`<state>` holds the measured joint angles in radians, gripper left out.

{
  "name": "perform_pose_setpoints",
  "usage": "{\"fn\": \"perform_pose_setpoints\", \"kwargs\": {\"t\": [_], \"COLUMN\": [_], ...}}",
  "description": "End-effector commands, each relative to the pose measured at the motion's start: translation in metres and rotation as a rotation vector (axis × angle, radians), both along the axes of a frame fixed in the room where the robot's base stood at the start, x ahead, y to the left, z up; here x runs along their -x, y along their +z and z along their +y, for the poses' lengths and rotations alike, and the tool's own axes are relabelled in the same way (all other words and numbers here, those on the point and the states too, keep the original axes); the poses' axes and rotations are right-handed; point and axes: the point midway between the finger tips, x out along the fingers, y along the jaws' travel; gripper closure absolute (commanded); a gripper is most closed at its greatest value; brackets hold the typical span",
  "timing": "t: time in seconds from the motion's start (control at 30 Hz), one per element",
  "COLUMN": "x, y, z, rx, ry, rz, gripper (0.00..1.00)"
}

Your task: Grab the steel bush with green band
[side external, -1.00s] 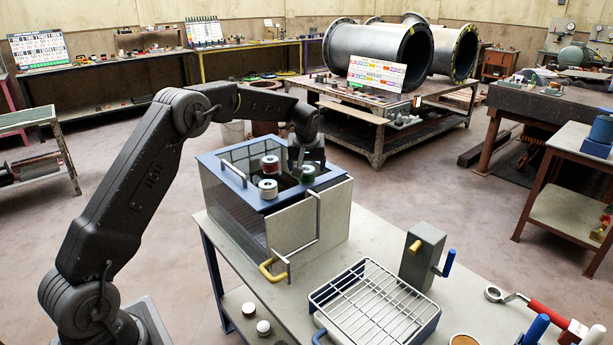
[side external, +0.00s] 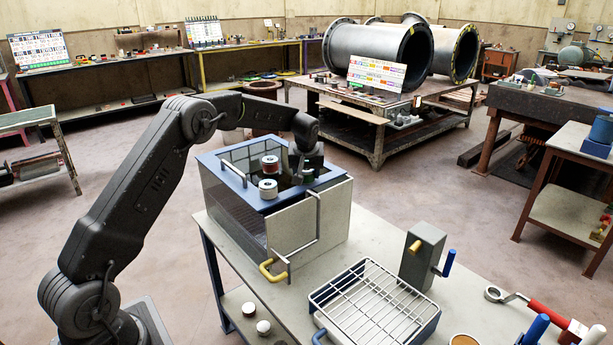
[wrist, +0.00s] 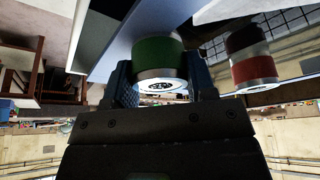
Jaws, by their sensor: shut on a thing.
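The steel bush with the green band (wrist: 158,52) sits between the two fingers of my gripper (wrist: 161,78) in the wrist view, and the fingers are closed against its sides. Its pale steel end with a hole faces the camera. In the side view, my gripper (side external: 304,166) is over the right side of the blue-framed box top (side external: 222,190). There the green-banded bush (side external: 308,175) is mostly hidden by the gripper, with only a sliver showing.
The red-banded one also shows in the wrist view (wrist: 250,60). A wire rack (side external: 375,300) and a grey block with handles (side external: 423,255) stand on the bench.

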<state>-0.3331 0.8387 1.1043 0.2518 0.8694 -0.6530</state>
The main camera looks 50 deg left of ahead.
Motion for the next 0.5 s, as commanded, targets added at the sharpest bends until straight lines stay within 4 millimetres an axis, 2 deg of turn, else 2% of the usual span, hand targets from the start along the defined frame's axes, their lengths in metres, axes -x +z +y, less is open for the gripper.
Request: {"fn": "perform_pose_setpoints", "kwargs": {"t": [0.03,0.17,0.5], "x": [-0.0001,-0.0004,-0.0007], "y": [0.0001,0.0013,0.0065], "z": [-0.0001,-0.0001,0.0001], "rx": [0.0,-0.001,-0.002], "ry": [0.0,0.0,0.0], "rz": [0.0,-0.002,-0.004], "gripper": [0.71,0.82,0.82]}}
